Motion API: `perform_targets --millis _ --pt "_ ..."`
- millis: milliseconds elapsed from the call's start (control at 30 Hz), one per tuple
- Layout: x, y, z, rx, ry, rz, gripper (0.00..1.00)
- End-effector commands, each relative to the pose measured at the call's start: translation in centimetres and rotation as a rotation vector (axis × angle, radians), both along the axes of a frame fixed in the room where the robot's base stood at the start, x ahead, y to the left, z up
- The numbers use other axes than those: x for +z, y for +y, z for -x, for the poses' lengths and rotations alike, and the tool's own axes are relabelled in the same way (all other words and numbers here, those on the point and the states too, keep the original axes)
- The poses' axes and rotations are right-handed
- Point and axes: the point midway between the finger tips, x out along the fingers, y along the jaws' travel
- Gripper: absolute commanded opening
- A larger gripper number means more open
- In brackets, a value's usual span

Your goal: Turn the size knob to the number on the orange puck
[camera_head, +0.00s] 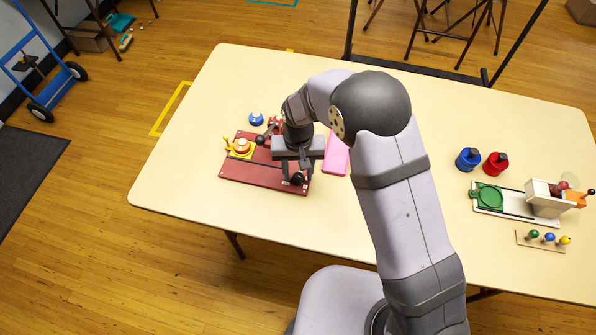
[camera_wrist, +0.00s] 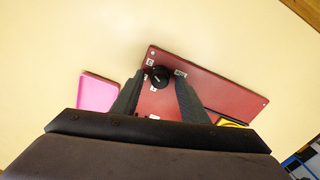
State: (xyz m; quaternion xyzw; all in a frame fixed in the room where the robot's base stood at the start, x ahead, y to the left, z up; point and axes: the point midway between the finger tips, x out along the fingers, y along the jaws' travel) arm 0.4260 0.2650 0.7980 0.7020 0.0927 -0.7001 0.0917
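The black size knob (camera_head: 298,180) sits at the right end of a dark red board (camera_head: 262,174). The wrist view shows the knob (camera_wrist: 158,76) with small white labels around it, too small to read. My gripper (camera_head: 296,172) is over this end of the board, pointing down. In the wrist view its fingers (camera_wrist: 160,84) stand apart on either side of the knob, with a gap visible. An orange disc (camera_head: 242,145), seemingly the orange puck, rests on a yellow square base at the board's left. No number on it is readable.
A pink pad (camera_head: 336,156) lies right of the board. A blue disc (camera_head: 256,119) is behind it. Blue (camera_head: 467,159) and red (camera_head: 496,164) containers, a white device (camera_head: 545,197) and a peg strip (camera_head: 541,241) stand on the right of the table. The left front is clear.

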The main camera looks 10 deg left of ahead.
Motion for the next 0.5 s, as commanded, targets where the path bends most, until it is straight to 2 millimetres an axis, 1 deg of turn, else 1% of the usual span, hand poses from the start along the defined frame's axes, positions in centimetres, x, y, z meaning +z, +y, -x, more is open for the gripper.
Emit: perform_targets --millis 167,267,367,500 --pt "0.0 0.0 0.1 0.0 0.002 0.001 0.4" --pt "0.3 0.0 0.0 0.0 0.001 0.0 0.4" --pt "1.1 0.0 0.0 0.0 -0.001 0.0 0.4" --pt "2.9 0.0 0.0 0.0 -0.002 -0.001 0.4"
